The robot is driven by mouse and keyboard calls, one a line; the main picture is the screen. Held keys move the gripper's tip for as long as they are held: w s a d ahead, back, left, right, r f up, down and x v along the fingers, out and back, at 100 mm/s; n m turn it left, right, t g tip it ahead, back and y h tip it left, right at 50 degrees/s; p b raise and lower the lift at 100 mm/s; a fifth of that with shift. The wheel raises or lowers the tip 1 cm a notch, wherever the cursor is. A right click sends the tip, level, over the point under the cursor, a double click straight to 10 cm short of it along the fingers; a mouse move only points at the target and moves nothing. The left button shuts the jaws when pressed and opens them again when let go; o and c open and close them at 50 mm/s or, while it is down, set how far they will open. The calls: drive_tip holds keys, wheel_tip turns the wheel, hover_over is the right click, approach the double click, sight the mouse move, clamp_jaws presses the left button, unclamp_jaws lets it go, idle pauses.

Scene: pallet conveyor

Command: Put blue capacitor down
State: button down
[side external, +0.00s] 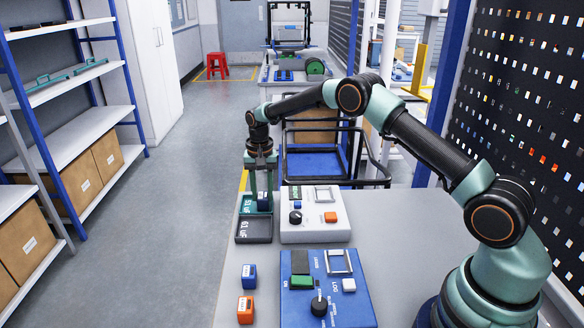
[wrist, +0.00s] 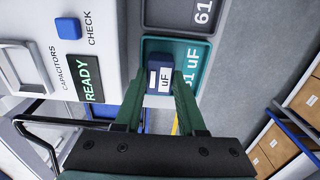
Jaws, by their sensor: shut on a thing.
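My gripper (side external: 262,203) points down over the teal tray (side external: 246,203) at the far end of the table. It is shut on a dark blue capacitor (side external: 264,200), which is mostly hidden by the fingers. In the wrist view, the blue capacitor (wrist: 153,61) sits upright between the green fingers of my gripper (wrist: 158,82), its white label reading "uF". Behind it lies the teal tray (wrist: 201,55) with partly covered "uF" lettering. I cannot tell whether the capacitor touches the tray floor. A dark grey tray (side external: 254,231) lies next to the teal one, empty.
A white control box (side external: 314,232) with an orange button stands close right of the trays. A blue control box (side external: 298,310) is nearer. Another blue capacitor (side external: 249,275) and an orange one (side external: 246,309) stand at the left edge.

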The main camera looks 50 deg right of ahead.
drive_tip(key=c, duration=0.5)
unclamp_jaws()
wheel_tip(320, 180, up, 12)
wheel_tip(320, 180, up, 8)
drive_tip(key=n+t, duration=0.1)
drive_tip(key=n, duration=0.1)
hover_over(263, 196)
drive_tip(key=s+a, duration=0.1)
drive_tip(key=s, duration=0.3)
drive_tip(key=s+a+r+n+t, duration=0.1)
drive_tip(key=s+r+n+t, duration=0.15)
drive_tip(key=s+r, duration=0.45)
drive_tip(key=s+a+f+n+t, duration=0.1)
drive_tip(key=s+f+n, duration=0.1)
drive_tip(key=s, duration=0.6)
drive_tip(key=s+f+n+t, duration=0.1)
drive_tip(key=s+f+n, duration=0.1)
drive_tip(key=s, duration=0.6)
drive_tip(key=shift+a+f, duration=0.4)
drive_tip(key=shift+f, duration=0.1)
